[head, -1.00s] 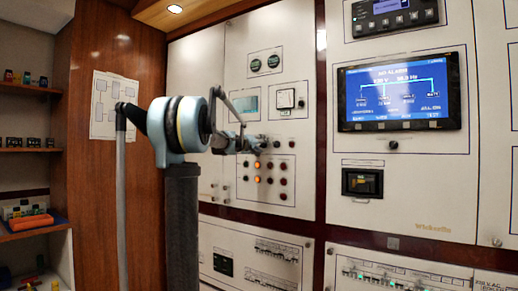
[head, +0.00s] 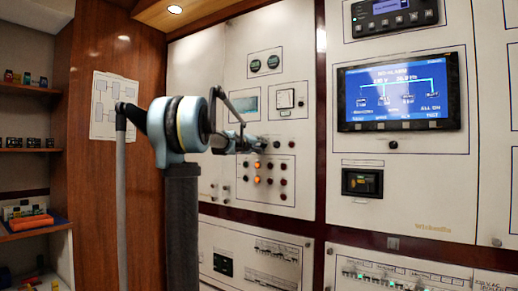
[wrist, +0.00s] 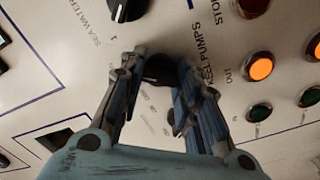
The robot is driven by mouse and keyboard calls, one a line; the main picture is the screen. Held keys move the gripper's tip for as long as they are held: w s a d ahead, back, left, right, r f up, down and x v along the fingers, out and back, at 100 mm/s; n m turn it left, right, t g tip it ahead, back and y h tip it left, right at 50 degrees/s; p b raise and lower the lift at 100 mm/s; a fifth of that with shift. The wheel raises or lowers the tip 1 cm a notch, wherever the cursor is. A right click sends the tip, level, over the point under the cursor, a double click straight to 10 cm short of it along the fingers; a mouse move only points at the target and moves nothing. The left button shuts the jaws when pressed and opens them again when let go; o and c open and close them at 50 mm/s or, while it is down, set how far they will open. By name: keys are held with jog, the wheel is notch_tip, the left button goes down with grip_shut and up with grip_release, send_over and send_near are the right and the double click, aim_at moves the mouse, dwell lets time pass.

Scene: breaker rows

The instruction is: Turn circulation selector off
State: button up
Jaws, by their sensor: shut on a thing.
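In the wrist view my gripper (wrist: 158,85) has its two fingers on either side of a dark round selector knob (wrist: 158,68) on the white panel, and is shut on it. The fingers and shadow hide part of the knob, so its pointer direction cannot be told. The printing around it is too blurred to confirm its name. In the head view my gripper (head: 262,144) is against the panel above the lamp rows, and the knob is hidden behind it.
Another black knob (wrist: 130,8) with a white mark sits near the sea water label. In the head view a blue display (head: 398,92) is on the right panel and wooden shelves (head: 30,150) on the left.

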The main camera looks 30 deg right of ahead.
jog(key=n, duration=1.2)
jog(key=shift+w+n, duration=0.1)
jog(key=shift+n, duration=2.1)
jog(key=o, duration=1)
jog(key=shift+f, duration=0.15)
jog(key=shift+o, duration=0.2)
jog(key=v, duration=1.2)
